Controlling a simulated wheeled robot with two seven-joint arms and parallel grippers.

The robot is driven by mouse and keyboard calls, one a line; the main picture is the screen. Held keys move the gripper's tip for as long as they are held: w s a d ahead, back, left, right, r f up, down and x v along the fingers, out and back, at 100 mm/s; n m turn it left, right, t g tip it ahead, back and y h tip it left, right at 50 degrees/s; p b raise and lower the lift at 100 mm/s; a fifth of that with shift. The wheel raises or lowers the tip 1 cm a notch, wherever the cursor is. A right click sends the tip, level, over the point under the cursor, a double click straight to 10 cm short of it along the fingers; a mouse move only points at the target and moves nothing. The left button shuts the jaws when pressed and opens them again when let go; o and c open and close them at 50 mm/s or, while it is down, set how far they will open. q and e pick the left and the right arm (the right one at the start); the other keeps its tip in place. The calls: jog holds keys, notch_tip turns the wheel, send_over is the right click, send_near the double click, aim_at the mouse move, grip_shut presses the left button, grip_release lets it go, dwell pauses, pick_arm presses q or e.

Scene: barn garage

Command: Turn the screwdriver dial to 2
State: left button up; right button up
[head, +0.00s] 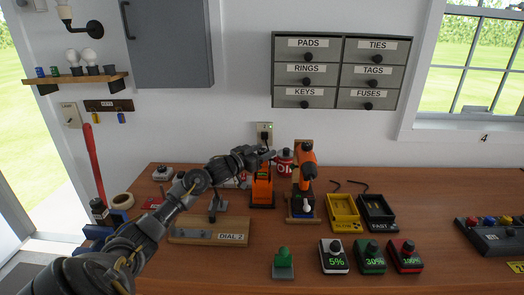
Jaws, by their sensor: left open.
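An orange and black power screwdriver (307,172) stands upright on a wooden stand (302,218) at the middle of the bench. Its dial is too small to make out, so I cannot read its setting. A wooden board (190,236) at the left carries a label (232,237) reading "DIAL 2". My left gripper (268,155) reaches in from the left and is open. It is just left of the screwdriver's upper part, in front of a red can and above an orange and black block (262,189). I cannot tell whether it touches anything. My right gripper is not in view.
Yellow and black chargers (343,212) stand right of the screwdriver. In front are battery packs marked 5% (335,260), 30% and 100%, and a green knob on a grey base (283,262). A button panel (490,236) sits at far right. Labelled drawers (340,70) hang above.

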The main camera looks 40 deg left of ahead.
pick_arm(q)
jog(key=c, duration=1)
jog(key=shift+o, duration=0.2)
